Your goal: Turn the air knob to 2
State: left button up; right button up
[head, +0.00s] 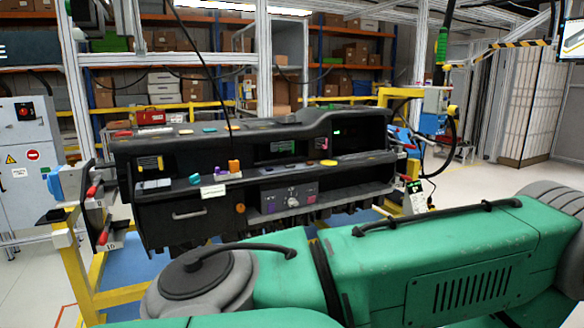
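The black dashboard module (218,158) stands on a yellow frame in the middle of the head view. A small grey control panel (273,191) sits in its lower middle and faces me. A pale round knob (291,202) is on this panel, with smaller controls beside it. Which of these is the air knob, its markings and its pointer position are too small to read. Neither of my grippers is in view, and nothing is seen touching the panel.
Yellow frame bars (84,283) run below the dashboard at the left. Red-handled clamps (101,190) hold its left end. An orange knob (240,208) and a white label (213,191) are left of the panel. The lower foreground is blocked from view by green and grey parts.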

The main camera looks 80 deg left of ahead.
aim_at(291, 202)
jog(key=j+u, duration=0.1)
jog(key=u, duration=2.7)
